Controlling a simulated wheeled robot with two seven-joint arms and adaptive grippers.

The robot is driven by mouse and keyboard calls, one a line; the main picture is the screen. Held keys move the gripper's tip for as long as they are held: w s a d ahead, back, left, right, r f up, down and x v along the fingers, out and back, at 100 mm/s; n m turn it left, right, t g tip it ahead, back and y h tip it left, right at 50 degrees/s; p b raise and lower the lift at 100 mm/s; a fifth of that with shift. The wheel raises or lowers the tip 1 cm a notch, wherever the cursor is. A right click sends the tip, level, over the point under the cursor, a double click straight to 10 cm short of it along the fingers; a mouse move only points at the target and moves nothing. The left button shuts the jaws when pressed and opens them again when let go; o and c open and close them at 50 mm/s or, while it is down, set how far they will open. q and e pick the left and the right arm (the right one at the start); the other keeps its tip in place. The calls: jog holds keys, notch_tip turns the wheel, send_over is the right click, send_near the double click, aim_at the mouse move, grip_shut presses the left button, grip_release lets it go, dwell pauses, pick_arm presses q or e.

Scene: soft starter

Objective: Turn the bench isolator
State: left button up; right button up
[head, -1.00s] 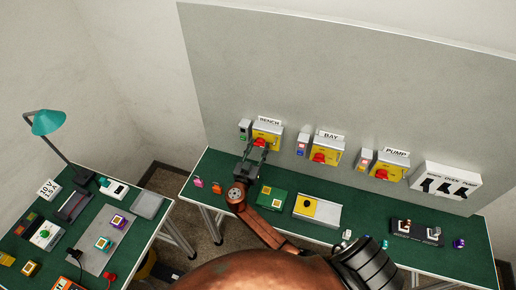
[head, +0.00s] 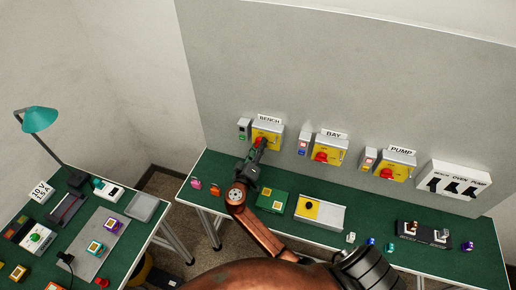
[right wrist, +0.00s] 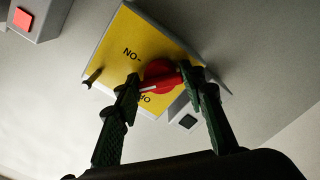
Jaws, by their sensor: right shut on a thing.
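The bench isolator is a grey box with a yellow face (head: 272,128) under a BENCH label, on the upright grey panel. Its red handle (right wrist: 164,79) shows between my fingers in the right wrist view, with ON and partly covered OFF lettering beside it. A white mark on the handle's left end lies close to OFF. My right gripper (head: 260,143) reaches up from the green bench and is shut on the red handle, a finger at each end. It hides part of the handle in the head view. My left gripper is not in view.
A small box with a green button (head: 243,128) sits left of the isolator. The bay isolator (head: 328,148) and pump isolator (head: 396,164) are further right. A green board (head: 273,200) and a grey-yellow box (head: 319,212) stand on the bench below.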

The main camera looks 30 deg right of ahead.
jog(key=shift+n+p, duration=0.8)
jog(key=shift+n, duration=3)
jog(key=o, duration=0.9)
jog(key=shift+o, duration=0.2)
jog(key=v, duration=1.2)
